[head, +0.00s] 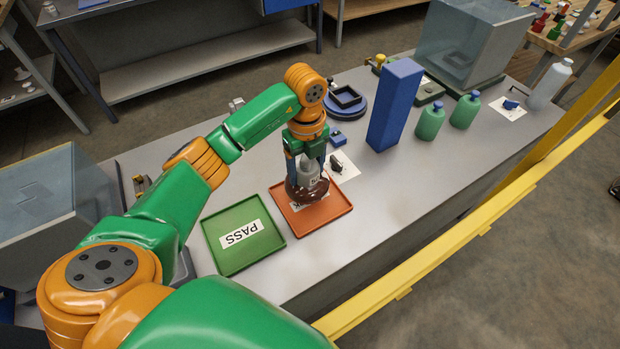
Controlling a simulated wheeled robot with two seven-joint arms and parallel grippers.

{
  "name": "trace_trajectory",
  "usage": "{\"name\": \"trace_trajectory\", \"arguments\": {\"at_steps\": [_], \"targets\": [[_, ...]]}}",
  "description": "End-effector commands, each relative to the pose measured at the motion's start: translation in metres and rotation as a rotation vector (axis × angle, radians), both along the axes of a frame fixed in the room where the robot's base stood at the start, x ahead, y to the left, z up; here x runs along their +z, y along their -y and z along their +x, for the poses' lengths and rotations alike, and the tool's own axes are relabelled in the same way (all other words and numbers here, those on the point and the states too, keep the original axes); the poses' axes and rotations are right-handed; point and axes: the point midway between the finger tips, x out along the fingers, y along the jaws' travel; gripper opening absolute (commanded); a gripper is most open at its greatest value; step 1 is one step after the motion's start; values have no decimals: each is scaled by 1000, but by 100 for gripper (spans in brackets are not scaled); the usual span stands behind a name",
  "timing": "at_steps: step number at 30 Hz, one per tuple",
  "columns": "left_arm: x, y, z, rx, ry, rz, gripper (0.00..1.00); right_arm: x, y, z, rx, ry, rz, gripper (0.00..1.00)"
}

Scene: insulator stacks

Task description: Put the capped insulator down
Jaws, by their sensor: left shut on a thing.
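The capped insulator (293,191) has a dark brown disc and a grey cap (309,176). My left gripper (308,174) points down and is shut on it at the cap. The insulator is over the orange-red tray (335,207), near its back edge, and covers part of the tray's label. I cannot tell whether its disc touches the tray. The green tray (218,252), marked PASS, lies just left of the orange-red one and is empty. My right gripper is not in view.
A tall blue block (395,105) stands to the right, with green bottles (431,121) beyond it. A dark blue round fixture (346,101) is behind the gripper. A yellow rail (450,245) runs along the front. The bench between tray and block is mostly clear.

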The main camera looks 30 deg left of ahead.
Motion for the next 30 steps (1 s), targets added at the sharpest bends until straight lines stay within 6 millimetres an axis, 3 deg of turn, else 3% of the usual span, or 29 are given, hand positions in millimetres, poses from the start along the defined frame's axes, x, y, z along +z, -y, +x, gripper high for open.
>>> {"name": "trace_trajectory", "arguments": {"at_steps": [4, 10, 20, 21, 23, 24, 30], "targets": [[-12, 12, -4, -4, 0, -1, 0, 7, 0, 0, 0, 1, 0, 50], [-40, 11, -3, -1, 2, -1, 0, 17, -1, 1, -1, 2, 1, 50], [-46, 10, -3, -1, 4, 0, 0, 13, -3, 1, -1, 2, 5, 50], [-46, 10, -3, -1, 2, 1, 81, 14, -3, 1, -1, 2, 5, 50], [-45, 10, -3, -1, 2, 1, 97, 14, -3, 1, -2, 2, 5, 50], [-45, 10, -3, -1, 2, 1, 100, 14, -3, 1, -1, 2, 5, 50], [-44, 10, -3, -1, 2, 1, 100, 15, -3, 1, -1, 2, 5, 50]]}}
